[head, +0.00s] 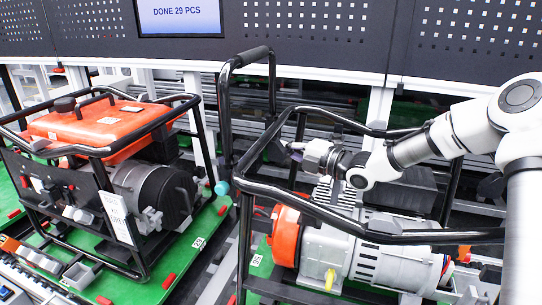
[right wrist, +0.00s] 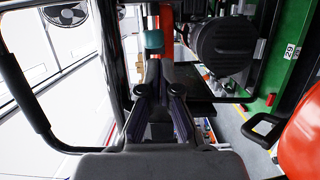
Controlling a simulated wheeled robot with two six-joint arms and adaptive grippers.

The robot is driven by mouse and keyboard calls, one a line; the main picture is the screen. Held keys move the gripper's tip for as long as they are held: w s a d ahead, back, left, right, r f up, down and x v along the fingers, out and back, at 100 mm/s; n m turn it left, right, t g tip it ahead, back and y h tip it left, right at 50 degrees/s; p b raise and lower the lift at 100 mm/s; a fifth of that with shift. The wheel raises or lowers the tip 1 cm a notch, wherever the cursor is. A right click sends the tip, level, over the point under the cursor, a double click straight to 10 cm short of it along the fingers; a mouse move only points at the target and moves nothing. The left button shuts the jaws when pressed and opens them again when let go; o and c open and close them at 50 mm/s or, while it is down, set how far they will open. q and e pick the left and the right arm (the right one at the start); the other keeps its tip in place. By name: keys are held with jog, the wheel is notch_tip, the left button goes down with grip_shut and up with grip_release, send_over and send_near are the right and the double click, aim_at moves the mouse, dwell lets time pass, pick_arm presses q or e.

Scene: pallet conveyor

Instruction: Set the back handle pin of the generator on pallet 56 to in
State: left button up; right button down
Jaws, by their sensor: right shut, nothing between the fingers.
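The generator (head: 345,250) with an orange end and grey body stands in a black tube frame on a green pallet at the right of the head view. Its tilted label (head: 256,260) seems to read 56. A black U-shaped handle (head: 272,85) stands upright at the frame's left end. A teal pin knob (head: 222,188) sits at the handle's foot; it also shows in the right wrist view (right wrist: 153,40), beyond the fingertips. My right gripper (head: 292,150) is shut and empty, over the frame, apart from the knob. I cannot tell how deep the pin sits. My left gripper is not in view.
Another generator (head: 100,130) with an orange tank stands on pallet 29 (head: 199,243) at the left. A dark perforated panel with a screen (head: 180,17) runs behind.

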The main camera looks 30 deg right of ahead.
jog(key=w, duration=0.3)
jog(key=shift+w+a+r+b, duration=0.2)
jog(key=shift+w+r+b, duration=0.15)
jog(key=shift+w+b, duration=0.05)
dwell(0.4)
